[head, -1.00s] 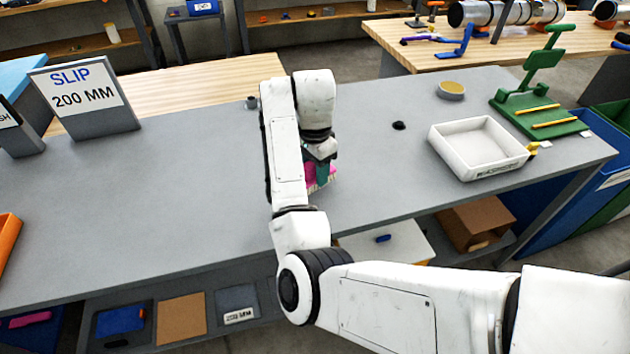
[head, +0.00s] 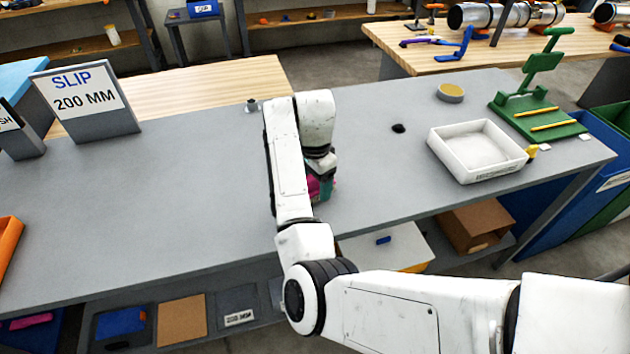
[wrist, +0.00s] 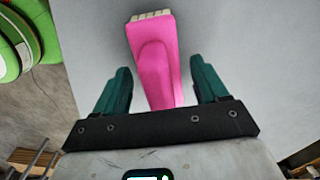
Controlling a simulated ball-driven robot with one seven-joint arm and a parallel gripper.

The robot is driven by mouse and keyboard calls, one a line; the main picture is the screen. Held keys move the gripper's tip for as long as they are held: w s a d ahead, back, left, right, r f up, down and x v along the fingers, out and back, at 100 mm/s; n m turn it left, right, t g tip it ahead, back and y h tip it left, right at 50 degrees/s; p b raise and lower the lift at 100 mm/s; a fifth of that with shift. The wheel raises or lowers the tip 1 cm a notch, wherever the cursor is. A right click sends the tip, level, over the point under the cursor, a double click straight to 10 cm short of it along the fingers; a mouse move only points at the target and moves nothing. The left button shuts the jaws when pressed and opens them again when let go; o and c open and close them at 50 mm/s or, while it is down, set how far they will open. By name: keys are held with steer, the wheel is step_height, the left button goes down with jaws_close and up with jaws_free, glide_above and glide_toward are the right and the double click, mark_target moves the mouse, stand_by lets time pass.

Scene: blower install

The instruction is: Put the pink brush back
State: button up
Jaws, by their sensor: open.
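The pink brush (wrist: 153,55) lies on the grey bench, its pale bristles at the far end in the wrist view. In the head view only a bit of the pink brush (head: 312,188) shows below my wrist; my arm hides the remainder. My gripper (wrist: 161,78) is open, with one teal finger on each side of the pink handle and a visible gap to each. A teal finger also shows beside the brush in the head view. I cannot tell how far the fingers are above the bench.
A white tray (head: 438,152) stands to the right on the grey bench (head: 180,200), near a green stand (head: 540,120). A small black item (head: 398,128) and a round tin (head: 450,92) lie behind. A SLIP 200 MM sign (head: 85,100) stands at left. The bench's left middle is clear.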

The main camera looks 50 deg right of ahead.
step_height(320, 180, up, 12)
steer(key=p, duration=0.2)
steer(key=shift+r+p, duration=0.15)
steer(key=shift+p, duration=0.2)
steer(key=s+f+n+h, duration=0.1)
steer(key=s+f+n, duration=0.2)
steer(key=s+d+f+n+h, duration=0.1)
steer(key=s+f+n, duration=0.2)
steer(key=s, duration=0.1)
steer(key=s+d+f+n+h, duration=0.1)
steer(key=s+f+n, duration=0.1)
steer(key=s+f, duration=0.1)
steer(key=shift+s+n+t+h, duration=0.3)
steer(key=shift+n+t+h, duration=0.1)
steer(key=s+a+f+n+y, duration=0.1)
steer(key=s+a+f+n, duration=0.3)
steer(key=s+a, duration=0.4)
steer(key=s+a+f+n+y, duration=0.2)
steer(key=s+a+f+n, duration=0.3)
steer(key=s+a+n, duration=0.2)
steer(key=shift+s+a+y, duration=0.3)
steer(key=shift+s+a, duration=0.1)
steer(key=shift+a, duration=0.7)
